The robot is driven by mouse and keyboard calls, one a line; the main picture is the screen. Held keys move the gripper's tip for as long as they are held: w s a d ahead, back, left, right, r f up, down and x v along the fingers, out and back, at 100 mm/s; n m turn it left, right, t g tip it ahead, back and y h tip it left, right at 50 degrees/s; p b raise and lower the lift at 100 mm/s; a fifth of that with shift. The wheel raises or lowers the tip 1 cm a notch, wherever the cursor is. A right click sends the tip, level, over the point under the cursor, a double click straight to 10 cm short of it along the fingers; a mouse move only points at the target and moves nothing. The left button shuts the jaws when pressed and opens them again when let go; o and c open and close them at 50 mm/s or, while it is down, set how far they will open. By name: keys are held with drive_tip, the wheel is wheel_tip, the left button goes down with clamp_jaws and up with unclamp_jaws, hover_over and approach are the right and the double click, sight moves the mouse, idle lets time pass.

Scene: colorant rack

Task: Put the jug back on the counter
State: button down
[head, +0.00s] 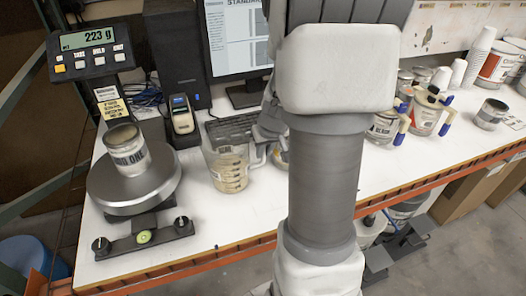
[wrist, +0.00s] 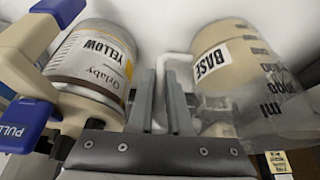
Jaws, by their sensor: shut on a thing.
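The jug (head: 229,168) is clear, with dark graduation marks and beige contents, and looks upright. It appears at or just over the white counter (head: 215,215), left of my arm; I cannot tell whether its base touches. In the wrist view the jug (wrist: 262,85) is at the right, with a BASE label. My gripper (wrist: 163,98) is shut on its pale handle (wrist: 178,68). In the head view my gripper (head: 266,135) is beside the jug's right side, partly hidden by my arm.
A scale (head: 130,185) reading 223 g holds a small can (head: 126,150) left of the jug. A can labelled YELLOW (wrist: 95,60) is close left of my gripper. The counter in front is clear.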

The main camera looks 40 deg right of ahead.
drive_tip(key=shift+f, duration=0.1)
drive_tip(key=c, duration=0.8)
unclamp_jaws()
drive_tip(key=shift+c, duration=0.2)
drive_tip(key=shift+s+r, duration=0.1)
drive_tip(key=shift+r, duration=0.4)
drive_tip(key=p+v, duration=0.2)
drive_tip(key=v, duration=0.9)
drive_tip(key=shift+s+a+r, duration=0.1)
drive_tip(key=shift+s+r, duration=0.05)
